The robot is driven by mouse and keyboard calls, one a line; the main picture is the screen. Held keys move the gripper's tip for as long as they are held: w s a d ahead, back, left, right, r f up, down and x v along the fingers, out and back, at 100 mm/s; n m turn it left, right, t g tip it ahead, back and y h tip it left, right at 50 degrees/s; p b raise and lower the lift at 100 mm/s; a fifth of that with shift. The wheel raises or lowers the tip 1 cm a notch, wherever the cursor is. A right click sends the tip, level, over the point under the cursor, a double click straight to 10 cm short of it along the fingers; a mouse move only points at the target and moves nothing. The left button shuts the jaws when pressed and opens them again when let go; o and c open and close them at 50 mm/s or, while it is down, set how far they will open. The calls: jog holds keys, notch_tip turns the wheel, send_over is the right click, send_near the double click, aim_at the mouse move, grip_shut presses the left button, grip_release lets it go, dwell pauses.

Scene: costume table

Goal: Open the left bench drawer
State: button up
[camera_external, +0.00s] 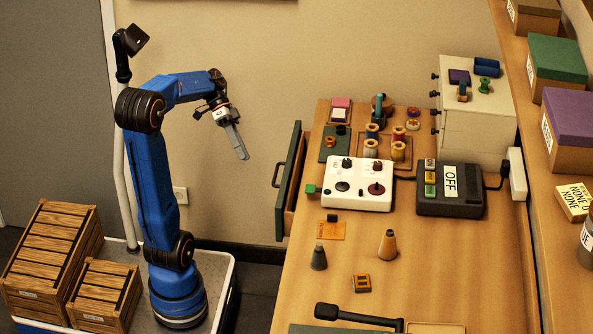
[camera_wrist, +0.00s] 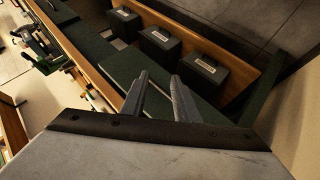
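The left bench drawer (camera_external: 289,184) sticks out from the bench's left side in the external view, so it stands at least partly open. Its dark green front carries a bar handle (camera_external: 277,175). My gripper (camera_external: 242,156) hangs to the left of the drawer, apart from the handle, and holds nothing. In the wrist view the two grey fingers of my gripper (camera_wrist: 158,80) show a gap between them. Beyond them is a wood-sided space with three dark labelled boxes (camera_wrist: 160,43), which looks like the drawer's inside. The handle is not clear in the wrist view.
A small white drawer cabinet (camera_external: 475,125) stands at the back. Slatted wooden crates (camera_external: 50,255) stand beside my arm's base.

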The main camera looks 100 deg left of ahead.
jog(key=w+d+r+m+g+y, duration=0.2)
jog(key=w+r+m+g+y, duration=0.3)
jog(key=m, duration=0.6)
jog(key=m+y, duration=0.3)
jog(key=m, duration=0.5)
send_near(276, 172)
notch_tip(276, 172, down, 7)
jog(key=shift+w+a+f, duration=0.2)
jog(key=shift+w, duration=0.25)
grip_shut()
